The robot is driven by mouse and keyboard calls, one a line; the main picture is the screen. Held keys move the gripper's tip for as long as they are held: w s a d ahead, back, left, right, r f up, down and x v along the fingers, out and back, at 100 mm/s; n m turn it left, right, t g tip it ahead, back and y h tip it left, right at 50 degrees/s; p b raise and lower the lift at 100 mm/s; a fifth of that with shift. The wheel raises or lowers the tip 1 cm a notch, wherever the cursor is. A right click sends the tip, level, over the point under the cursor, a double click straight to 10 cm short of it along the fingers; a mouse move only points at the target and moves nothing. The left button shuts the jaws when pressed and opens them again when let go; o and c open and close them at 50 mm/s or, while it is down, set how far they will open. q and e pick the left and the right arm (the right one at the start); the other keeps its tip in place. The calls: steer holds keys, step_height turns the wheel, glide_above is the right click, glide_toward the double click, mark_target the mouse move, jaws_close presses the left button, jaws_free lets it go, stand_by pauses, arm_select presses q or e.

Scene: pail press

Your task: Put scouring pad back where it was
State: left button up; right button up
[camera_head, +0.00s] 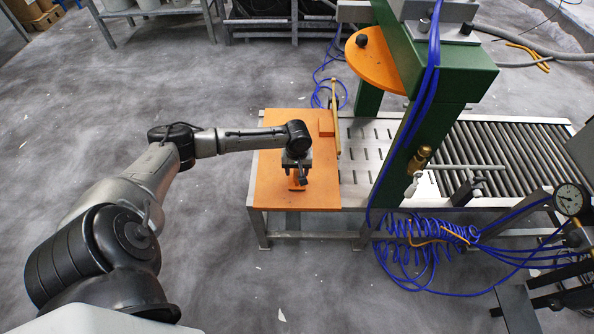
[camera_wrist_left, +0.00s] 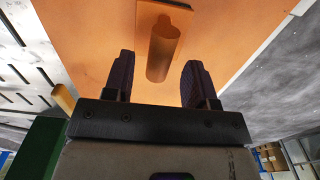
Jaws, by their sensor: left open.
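An orange piece with a rounded grip, which I take to be the scouring pad (camera_head: 296,182), is on the orange table board (camera_head: 273,170), mostly hidden under my left gripper (camera_head: 298,176). In the left wrist view the rounded grip (camera_wrist_left: 163,50) shows with a flat orange part at its far end. My left gripper also shows there (camera_wrist_left: 158,75), with its two dark fingers apart. The near end of the grip shows between them, and no contact is visible. I cannot tell the height gap. My right gripper is not in view.
The green press frame (camera_head: 425,120) and roller conveyor (camera_head: 510,155) stand to the right. Coiled blue hoses (camera_head: 425,235) hang in front. Floor at the left is clear.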

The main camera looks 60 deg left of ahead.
mark_target(297, 172)
arm_select(q)
step_height(297, 172, up, 10)
steer(key=f+p, duration=0.1)
steer(key=p, duration=0.3)
steer(key=s+d+f+m+h, duration=0.1)
steer(key=s+d+f+m, duration=0.2)
steer(key=d, duration=0.5)
steer(key=s+d+f+m+t, duration=0.15)
steer(key=s+d+m, duration=0.25)
steer(key=d, duration=0.4)
steer(key=s+d+f+m+h, duration=0.1)
steer(key=s+d+f+m, duration=0.25)
steer(key=d, duration=0.45)
steer(key=s+d+r+m+t, duration=0.1)
steer(key=s+d+r, duration=0.1)
steer(key=s, duration=0.3)
steer(key=s+d+r+m+t+y, duration=0.1)
steer(key=s+d+r+m, duration=0.1)
steer(key=s+r, duration=0.2)
steer(key=shift+s+d+r+y+p, duration=0.3)
steer(key=shift+s+d+r, duration=0.05)
steer(key=shift+s, duration=0.7)
steer(key=shift+m, duration=0.25)
step_height(297, 172, up, 56)
steer(key=p, duration=5.6)
